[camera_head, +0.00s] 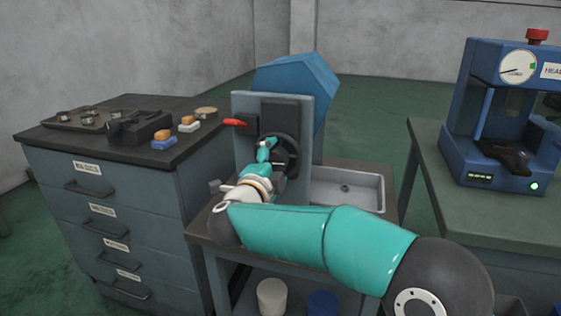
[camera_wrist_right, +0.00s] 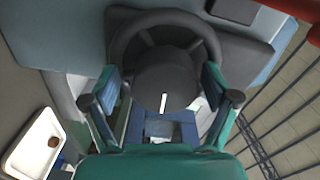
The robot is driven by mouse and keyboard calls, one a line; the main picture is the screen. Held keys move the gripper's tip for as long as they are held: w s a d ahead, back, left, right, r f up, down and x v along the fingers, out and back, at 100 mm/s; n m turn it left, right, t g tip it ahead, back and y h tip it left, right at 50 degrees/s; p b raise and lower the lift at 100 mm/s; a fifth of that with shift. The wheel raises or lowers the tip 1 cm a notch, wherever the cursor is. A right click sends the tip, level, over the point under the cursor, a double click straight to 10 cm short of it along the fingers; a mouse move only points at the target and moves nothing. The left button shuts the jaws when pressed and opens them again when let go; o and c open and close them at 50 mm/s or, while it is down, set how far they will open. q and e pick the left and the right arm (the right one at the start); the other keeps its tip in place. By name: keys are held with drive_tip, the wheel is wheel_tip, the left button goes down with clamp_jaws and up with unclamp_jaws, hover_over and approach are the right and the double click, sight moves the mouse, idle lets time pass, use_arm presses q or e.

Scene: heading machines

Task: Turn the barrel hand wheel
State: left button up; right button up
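The dark hand wheel (camera_head: 290,150) is on the front of a grey upright panel (camera_head: 243,104), with the blue faceted barrel (camera_head: 305,80) behind it. In the right wrist view the wheel (camera_wrist_right: 124,42) shows its rim, spokes and a round dark hub (camera_wrist_right: 168,78) with a white mark. My right gripper (camera_head: 265,150) is in front of the wheel and hides part of it. In the wrist view my right gripper (camera_wrist_right: 162,88) is open, one finger on each side of the hub, with gaps visible between the fingers and the hub. My left gripper is not in view.
A red handle (camera_head: 235,123) sticks out left of the wheel. A metal sink tray (camera_head: 345,188) is at the right of the stand. A drawer cabinet (camera_head: 105,205) with small items on top stands left; a blue press (camera_head: 500,120) stands on the right table.

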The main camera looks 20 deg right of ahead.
drive_tip(key=shift+r, duration=0.1)
drive_tip(key=shift+s+a, duration=0.2)
drive_tip(key=v, duration=1.1)
drive_tip(key=shift+s, duration=0.2)
